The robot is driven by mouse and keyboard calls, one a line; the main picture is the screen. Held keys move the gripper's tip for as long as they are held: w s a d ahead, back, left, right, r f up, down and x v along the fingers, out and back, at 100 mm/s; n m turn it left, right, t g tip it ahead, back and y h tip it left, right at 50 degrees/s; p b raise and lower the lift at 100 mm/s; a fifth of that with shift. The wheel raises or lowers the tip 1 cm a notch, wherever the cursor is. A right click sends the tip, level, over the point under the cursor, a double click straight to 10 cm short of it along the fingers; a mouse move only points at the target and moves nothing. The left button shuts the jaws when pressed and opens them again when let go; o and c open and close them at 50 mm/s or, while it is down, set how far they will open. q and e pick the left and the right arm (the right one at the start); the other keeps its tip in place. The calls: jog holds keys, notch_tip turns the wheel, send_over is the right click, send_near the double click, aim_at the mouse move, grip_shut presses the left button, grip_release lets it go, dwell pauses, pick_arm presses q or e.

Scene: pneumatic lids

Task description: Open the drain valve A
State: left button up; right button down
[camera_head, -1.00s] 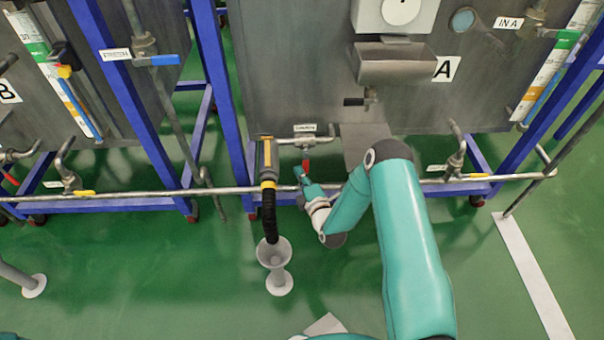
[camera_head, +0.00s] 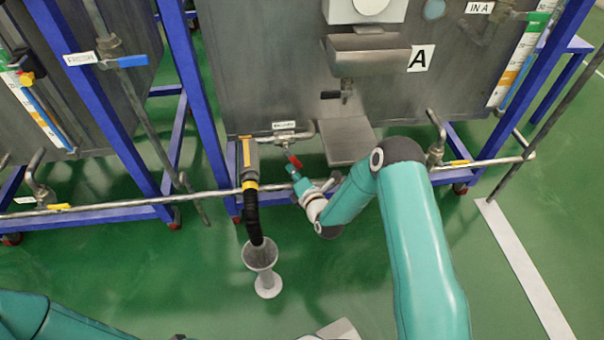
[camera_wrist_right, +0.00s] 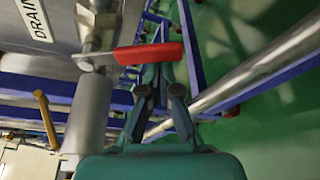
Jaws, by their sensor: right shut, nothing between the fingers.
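Tank A's drain valve has a red lever handle (camera_head: 295,161) below the small label (camera_head: 284,125) on the tank's lower front. In the head view the handle slants down to the right. In the right wrist view the red handle (camera_wrist_right: 150,54) sticks out to the right, roughly across the valve's metal pipe (camera_wrist_right: 90,110), next to a "DRAIN" label (camera_wrist_right: 32,15). My right gripper (camera_head: 293,172) is shut and empty, with its fingertips (camera_wrist_right: 160,76) close beside the handle. I cannot tell whether they touch it. My left gripper is out of view.
A black hose (camera_head: 252,215) hangs over a grey funnel (camera_head: 261,255) left of my right gripper. A long horizontal pipe (camera_head: 410,179) and blue frame posts (camera_head: 185,90) are close by. A grey panel (camera_head: 349,142) stands right of the valve.

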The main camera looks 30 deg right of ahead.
jog(key=shift+d+r+b, duration=0.2)
jog(key=shift+d+b, duration=0.1)
jog(key=shift+d, duration=0.3)
dwell(0.3)
jog(key=shift+a+f+b, duration=0.25)
jog(key=shift+f+b, duration=0.05)
jog(key=shift+b, duration=0.1)
jog(key=a+f+b, duration=0.1)
jog(key=w+a+f+b, duration=0.1)
jog(key=b, duration=0.1)
jog(key=shift+a+f, duration=0.3)
jog(key=shift+f, duration=0.05)
jog(key=s+r+p, duration=0.2)
jog(key=s+p, duration=0.1)
jog(key=s, duration=0.6)
jog(key=shift+s+a+r+p, duration=0.2)
jog(key=shift+s+r+p, duration=0.15)
jog(key=shift+s, duration=0.05)
